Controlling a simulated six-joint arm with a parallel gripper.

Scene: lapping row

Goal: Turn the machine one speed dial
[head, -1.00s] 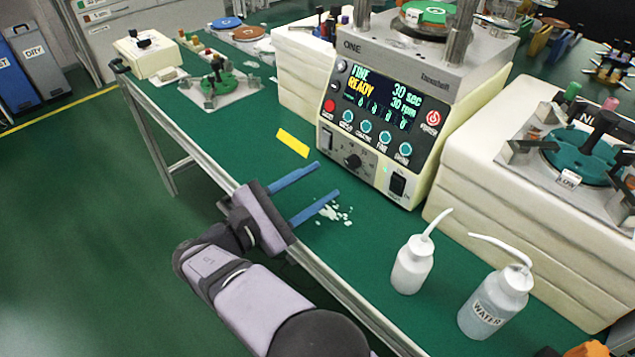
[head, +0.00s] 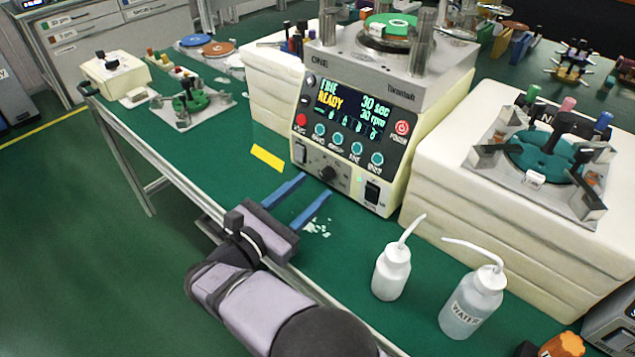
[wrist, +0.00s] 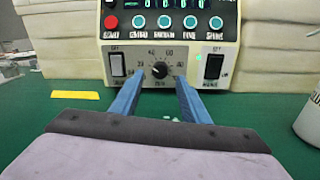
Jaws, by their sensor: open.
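Machine one (head: 350,110) is a cream box with a grey top marked "ONE" and a lit display reading "FINE READY 30 sec 30 rpm". The fingertips appear short of the dial; the exact gap cannot be told.
White crumbs (head: 317,229) lie on the bench near the fingers. A yellow strip (head: 267,158) lies left of the machine. A white bottle (head: 391,272) and a water bottle (head: 473,303) stand to the right. Pale stacked blocks flank the machine.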

